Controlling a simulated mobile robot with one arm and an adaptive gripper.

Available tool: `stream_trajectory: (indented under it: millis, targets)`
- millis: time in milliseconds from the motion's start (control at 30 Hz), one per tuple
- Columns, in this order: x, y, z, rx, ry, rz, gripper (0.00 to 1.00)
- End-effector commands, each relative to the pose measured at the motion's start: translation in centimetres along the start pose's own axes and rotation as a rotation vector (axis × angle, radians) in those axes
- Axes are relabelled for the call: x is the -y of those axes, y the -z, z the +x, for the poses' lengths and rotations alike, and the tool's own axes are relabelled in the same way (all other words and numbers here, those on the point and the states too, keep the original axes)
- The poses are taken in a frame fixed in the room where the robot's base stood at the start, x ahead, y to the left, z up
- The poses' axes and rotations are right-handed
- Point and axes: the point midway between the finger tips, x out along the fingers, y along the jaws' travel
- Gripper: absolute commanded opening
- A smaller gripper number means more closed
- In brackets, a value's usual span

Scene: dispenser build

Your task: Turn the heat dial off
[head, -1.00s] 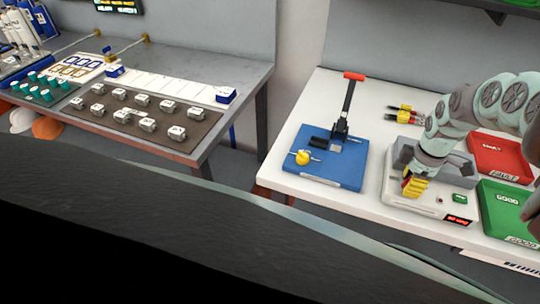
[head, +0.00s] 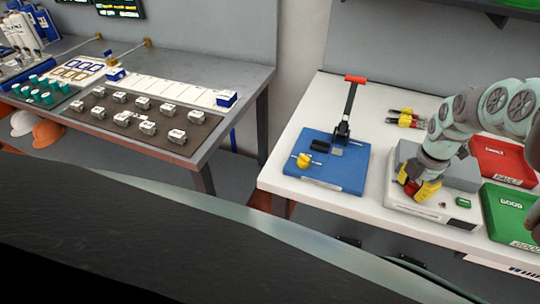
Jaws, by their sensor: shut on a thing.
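My gripper (head: 416,189), with yellow fingers, points down at the front left of a white and grey bench unit (head: 390,205) on the right table. The fingers are shut on a small red part (head: 410,188), which appears to be the heat dial. The fingers hide most of it, so its pointer and setting cannot be read. A small green button (head: 463,202) shows on the unit's top, right of my gripper. No lit red digits show on the unit's front right.
A blue fixture (head: 325,178) with a red-handled lever and a yellow knob stands left of the unit. A red tray (head: 503,152) and a green GOOD tray (head: 512,210) lie to its right. Yellow-handled tools (head: 405,118) lie behind. A grey bench (head: 235,125) with several parts stands left.

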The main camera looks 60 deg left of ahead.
Motion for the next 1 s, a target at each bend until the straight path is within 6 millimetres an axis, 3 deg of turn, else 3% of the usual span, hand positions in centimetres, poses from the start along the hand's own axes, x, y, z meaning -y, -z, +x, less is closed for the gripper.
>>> stream_trajectory:
  millis: [600, 633, 900, 1000]
  targets:
    - [0.03, -0.12, 0.04, 0.003, -0.001, -0.041, 0.00]
    - [0.03, -0.13, 0.04, 0.003, -0.001, -0.041, 0.37]
    - [0.02, -0.06, 0.02, 0.001, 0.000, -0.040, 0.65]
    - [0.00, -0.04, 0.01, 0.001, -0.001, -0.040, 0.67]
